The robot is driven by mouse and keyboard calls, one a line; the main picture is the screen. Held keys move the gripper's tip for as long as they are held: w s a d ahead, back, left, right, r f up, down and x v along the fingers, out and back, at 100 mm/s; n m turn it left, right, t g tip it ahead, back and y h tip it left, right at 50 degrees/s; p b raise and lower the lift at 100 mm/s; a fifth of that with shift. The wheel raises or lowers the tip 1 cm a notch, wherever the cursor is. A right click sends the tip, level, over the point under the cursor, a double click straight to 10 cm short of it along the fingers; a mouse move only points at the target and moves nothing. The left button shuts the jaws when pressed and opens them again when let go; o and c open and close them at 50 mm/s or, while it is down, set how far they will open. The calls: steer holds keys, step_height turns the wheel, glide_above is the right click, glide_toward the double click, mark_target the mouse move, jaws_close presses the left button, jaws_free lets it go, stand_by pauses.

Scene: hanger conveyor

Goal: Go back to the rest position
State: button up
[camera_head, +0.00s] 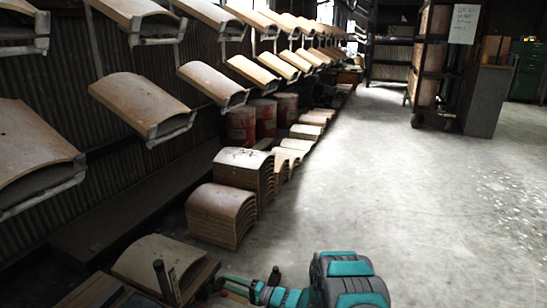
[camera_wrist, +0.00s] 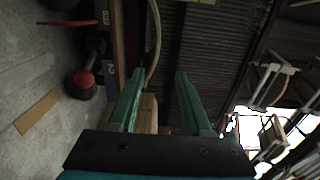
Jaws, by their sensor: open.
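My gripper (camera_wrist: 160,73) shows in the wrist view as two green fingers spread apart, with nothing between them. Behind the fingers are a brown block-like thing (camera_wrist: 148,112) and a dark corrugated wall (camera_wrist: 185,42); I cannot tell the distance to the block. In the head view my teal and grey arm (camera_head: 345,280) reaches in low along the bottom edge, toward the left. Curved wooden panels (camera_head: 140,98) hang in rows on metal hangers along the left wall, away from my arm.
Stacked curved panels (camera_head: 220,215) stand on the floor by the wall, with another curved panel (camera_head: 157,258) near the bottom left. Red drums (camera_head: 241,125) stand behind. A wheeled rack (camera_head: 432,70) and a grey cabinet (camera_head: 487,100) are at the back right. Concrete floor (camera_head: 400,180) is open.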

steer(key=w+d+r+n+t+h+p, duration=0.1)
steer(key=w+d+r+t+h+p, duration=0.1)
steer(key=w+d+r+h, duration=0.4)
steer(key=w+d+r+n+t+h+p, duration=0.1)
steer(key=w+d+r+h, duration=0.2)
steer(key=d+r, duration=0.5)
steer(key=s+d+r+g+h+p, duration=0.1)
steer(key=s+d+r+h, duration=0.3)
steer(key=d, duration=0.3)
steer(key=s+d+r+h+p, duration=0.2)
steer(key=s+d+r+h, duration=0.1)
steer(key=s+d+r, duration=0.3)
steer(key=s+d+r+g+h+p, duration=0.1)
steer(key=s+d+r+g, duration=0.25)
steer(key=s, duration=0.65)
steer(key=s+d+r+g+h+p, duration=0.15)
steer(key=s+d+r, duration=0.3)
steer(key=s, duration=0.55)
steer(key=s+a+r+n+g, duration=0.1)
steer(key=s+g, duration=0.1)
steer(key=s, duration=0.7)
steer(key=s+a+r+g+y+p, duration=0.1)
steer(key=s+a+r, duration=0.1)
steer(key=s, duration=0.7)
steer(key=s+a+r+n+g+y, duration=0.1)
steer(key=s+a+r+g, duration=0.1)
steer(key=s, duration=0.8)
steer(key=shift+r+n+g+p, duration=0.25)
steer(key=shift+n+g+p, duration=0.05)
steer(key=shift+p, duration=0.1)
